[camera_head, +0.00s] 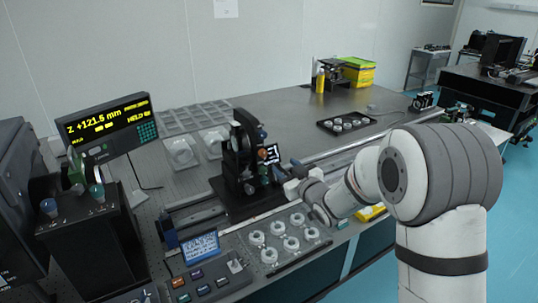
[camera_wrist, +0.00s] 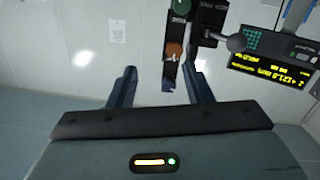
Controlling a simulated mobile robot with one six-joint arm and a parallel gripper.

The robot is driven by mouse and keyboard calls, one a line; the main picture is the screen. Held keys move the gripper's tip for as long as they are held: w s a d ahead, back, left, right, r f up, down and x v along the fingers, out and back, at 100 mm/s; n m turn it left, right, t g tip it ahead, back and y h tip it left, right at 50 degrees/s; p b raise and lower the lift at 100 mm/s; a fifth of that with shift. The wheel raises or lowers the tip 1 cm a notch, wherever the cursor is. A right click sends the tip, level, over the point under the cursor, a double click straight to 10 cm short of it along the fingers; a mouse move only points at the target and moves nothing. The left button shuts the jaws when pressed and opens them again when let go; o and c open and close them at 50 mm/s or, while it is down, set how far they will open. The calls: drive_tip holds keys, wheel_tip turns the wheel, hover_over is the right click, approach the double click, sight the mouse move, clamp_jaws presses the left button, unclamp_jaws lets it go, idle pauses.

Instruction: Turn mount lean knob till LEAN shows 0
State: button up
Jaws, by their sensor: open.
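The black mount (camera_head: 237,152) stands upright on a rail on the optical table. An orange-brown knob (camera_head: 262,155) sits on its right side beside a small screen (camera_head: 272,152) too small to read. In the wrist view the orange-brown knob (camera_wrist: 175,50) and a green knob (camera_wrist: 181,7) show beyond the fingers. My gripper (camera_wrist: 161,90) is open and empty, with a dark part of the mount showing between its fingertips. In the head view my gripper (camera_head: 285,172) is just right of the mount. Which knob is the lean knob is not clear, and no LEAN value is legible.
A black tray (camera_head: 347,123) stands farther back.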

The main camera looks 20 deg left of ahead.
sight(264, 155)
drive_tip(key=shift+n+y, duration=0.4)
drive_tip(key=shift+y, duration=0.2)
drive_tip(key=x, duration=0.3)
drive_tip(key=s+p+x, duration=0.1)
drive_tip(key=x, duration=0.2)
drive_tip(key=a+p+x, duration=0.1)
drive_tip(key=x, duration=0.2)
drive_tip(key=shift+s+a+f, duration=0.15)
drive_tip(key=shift+s, duration=0.1)
drive_tip(key=shift+c, duration=0.6)
